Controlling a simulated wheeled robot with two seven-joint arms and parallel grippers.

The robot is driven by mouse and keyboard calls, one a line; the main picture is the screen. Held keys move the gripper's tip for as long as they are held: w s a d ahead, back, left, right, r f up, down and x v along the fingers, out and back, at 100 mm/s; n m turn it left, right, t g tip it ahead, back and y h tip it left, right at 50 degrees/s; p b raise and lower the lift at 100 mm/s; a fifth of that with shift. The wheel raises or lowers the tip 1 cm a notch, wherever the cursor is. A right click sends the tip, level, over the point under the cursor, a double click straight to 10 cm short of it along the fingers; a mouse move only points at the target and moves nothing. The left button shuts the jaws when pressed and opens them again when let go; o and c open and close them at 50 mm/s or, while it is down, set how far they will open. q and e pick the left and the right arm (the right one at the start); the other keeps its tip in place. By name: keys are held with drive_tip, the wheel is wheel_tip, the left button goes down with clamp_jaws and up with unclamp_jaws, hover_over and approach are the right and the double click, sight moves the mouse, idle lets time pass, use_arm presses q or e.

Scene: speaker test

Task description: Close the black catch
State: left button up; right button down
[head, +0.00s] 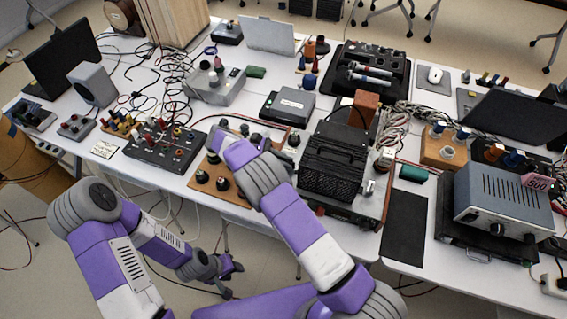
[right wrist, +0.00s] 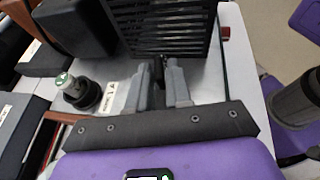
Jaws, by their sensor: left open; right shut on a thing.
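My right gripper (right wrist: 162,80) is shut on a small dark piece, the black catch (right wrist: 158,66), at the near edge of the black slatted box in the right wrist view. The fingers hide most of the catch, and I cannot tell how far it is closed. In the head view my right arm covers this spot. The black slatted box (head: 333,165) stands on the table just right of that arm. My left gripper (head: 225,268) is open and empty, low in front of the table and away from the box.
A round knob with a pale green top (right wrist: 65,80) stands left of my right gripper. A brown board with black knobs (head: 220,183) and a black panel (head: 163,145) lie left of my right arm. A blue-grey device (head: 503,200) stands at the right.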

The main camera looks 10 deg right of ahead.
use_arm(q)
drive_tip(key=shift+f, duration=0.2)
use_arm(e)
drive_tip(key=shift+m+g, duration=0.5)
drive_tip(key=shift+g, duration=0.2)
drive_tip(key=c, duration=1.2)
unclamp_jaws()
